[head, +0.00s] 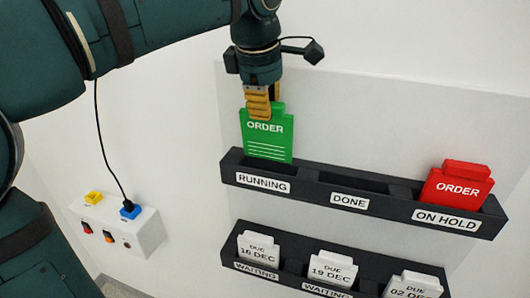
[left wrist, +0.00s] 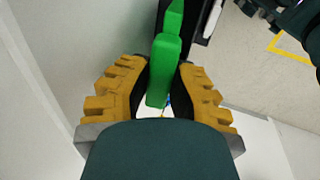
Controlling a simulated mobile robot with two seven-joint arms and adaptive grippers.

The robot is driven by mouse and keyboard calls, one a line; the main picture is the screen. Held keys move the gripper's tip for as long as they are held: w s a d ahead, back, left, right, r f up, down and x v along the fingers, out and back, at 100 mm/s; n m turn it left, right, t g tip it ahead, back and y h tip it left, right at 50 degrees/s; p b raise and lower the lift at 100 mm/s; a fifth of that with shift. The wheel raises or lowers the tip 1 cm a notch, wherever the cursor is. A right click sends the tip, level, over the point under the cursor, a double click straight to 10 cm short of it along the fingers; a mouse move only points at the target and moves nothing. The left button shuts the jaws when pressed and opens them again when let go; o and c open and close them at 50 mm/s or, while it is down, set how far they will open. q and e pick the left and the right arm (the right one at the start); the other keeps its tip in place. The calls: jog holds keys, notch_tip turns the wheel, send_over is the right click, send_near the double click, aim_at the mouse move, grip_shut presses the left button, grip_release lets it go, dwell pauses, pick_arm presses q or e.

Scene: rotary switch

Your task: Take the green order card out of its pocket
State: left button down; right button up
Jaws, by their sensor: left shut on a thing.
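The green order card (head: 267,138) stands upright at the RUNNING pocket (head: 262,184) of the upper dark rail. Its label and white lines show. Its lower edge is at the pocket's mouth; I cannot tell whether it is still a little inside. My left gripper (head: 258,108) comes from above and is shut on the card's top tab. In the left wrist view the green card (left wrist: 164,70) lies between the two yellow-padded fingers (left wrist: 160,88). My right gripper is not in view.
A red order card (head: 457,187) stands in the ON HOLD pocket; the DONE pocket (head: 349,200) is empty. A lower rail (head: 288,283) holds white due-date cards. A white switch box (head: 118,225) with a cabled blue plug (head: 130,210) is at lower left.

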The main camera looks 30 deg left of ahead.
pick_arm(q)
jog(key=shift+r, duration=0.35)
jog(key=shift+s, duration=0.1)
jog(key=s+d+b, duration=0.1)
jog(key=s, duration=0.5)
jog(key=shift+s+d+b, duration=0.35)
jog(key=shift+b, duration=0.05)
dwell(0.3)
jog(key=shift+f, duration=0.1)
